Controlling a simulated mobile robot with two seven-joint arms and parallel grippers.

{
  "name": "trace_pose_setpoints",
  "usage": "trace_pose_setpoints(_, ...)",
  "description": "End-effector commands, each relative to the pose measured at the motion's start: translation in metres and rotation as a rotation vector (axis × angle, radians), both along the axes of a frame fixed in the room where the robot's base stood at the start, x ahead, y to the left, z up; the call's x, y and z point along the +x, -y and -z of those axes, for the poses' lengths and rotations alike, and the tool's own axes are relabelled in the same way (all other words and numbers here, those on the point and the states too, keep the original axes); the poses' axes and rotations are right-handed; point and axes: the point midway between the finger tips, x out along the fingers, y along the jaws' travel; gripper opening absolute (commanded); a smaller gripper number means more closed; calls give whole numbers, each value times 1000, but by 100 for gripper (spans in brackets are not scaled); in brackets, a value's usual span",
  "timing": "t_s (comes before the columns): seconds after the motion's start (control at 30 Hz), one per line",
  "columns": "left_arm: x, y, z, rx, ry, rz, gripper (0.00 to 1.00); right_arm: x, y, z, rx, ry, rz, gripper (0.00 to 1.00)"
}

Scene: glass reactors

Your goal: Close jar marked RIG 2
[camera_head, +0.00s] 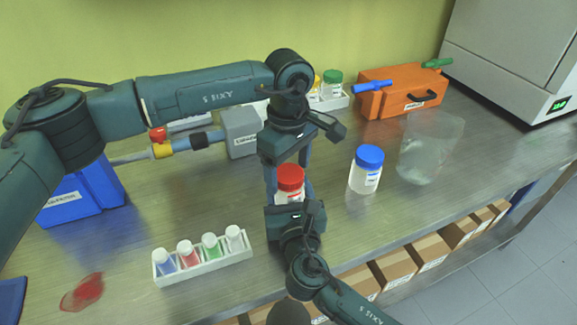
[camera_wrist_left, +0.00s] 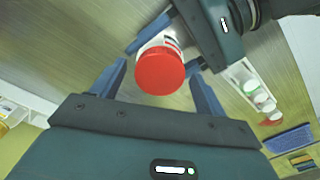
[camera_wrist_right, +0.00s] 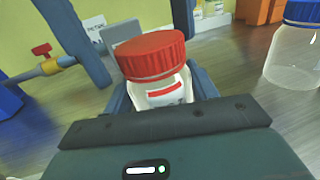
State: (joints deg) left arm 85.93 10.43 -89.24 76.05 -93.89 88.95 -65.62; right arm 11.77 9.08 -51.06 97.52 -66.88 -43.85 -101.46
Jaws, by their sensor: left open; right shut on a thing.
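A small clear jar with a red lid (camera_head: 290,178) stands near the middle of the bench. Its label is too small to read. In the right wrist view the red lid (camera_wrist_right: 152,54) sits on top of the jar body (camera_wrist_right: 163,90), its tightness not visible. My right gripper (camera_head: 294,202) is shut on the jar body from the front. My left gripper (camera_head: 287,168) points down from above, open, with its fingers on either side of the red lid. The left wrist view shows the lid (camera_wrist_left: 160,72) between these open fingers.
A blue-lidded jar (camera_head: 366,170) and a clear bag-like container (camera_head: 430,147) stand to the right. A white rack (camera_head: 205,264) of small vials lies at front left, near a red spill (camera_head: 82,292). An orange box (camera_head: 398,92) stands behind.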

Motion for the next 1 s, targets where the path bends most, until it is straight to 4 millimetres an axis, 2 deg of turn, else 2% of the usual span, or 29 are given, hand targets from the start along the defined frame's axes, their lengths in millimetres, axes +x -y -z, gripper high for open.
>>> trace_pose_setpoints(0.17, 1, 0, -9, -1, 3, -1, 74, 0, 0, 0, -1, 0, 1, 0)
trace_pose_setpoints(0.47, 0, 0, -44, -1, 1, -1, 74, 0, 0, 0, -1, 0, 0, 0)
trace_pose_setpoints(0.67, 0, 0, -45, -1, -1, 0, 74, 0, 0, 0, -1, 0, 0, 0)
trace_pose_setpoints(0.8, 0, 0, -46, -1, -1, -13, 70, 0, 0, 0, -1, 0, 0, 0)
trace_pose_setpoints(0.93, 0, 1, -48, -2, 0, -114, 70, 0, 0, 0, -1, 0, 0, 0)
trace_pose_setpoints(1.0, 0, 1, -50, 0, 0, -221, 70, 0, 0, 0, -1, 0, 0, 0)
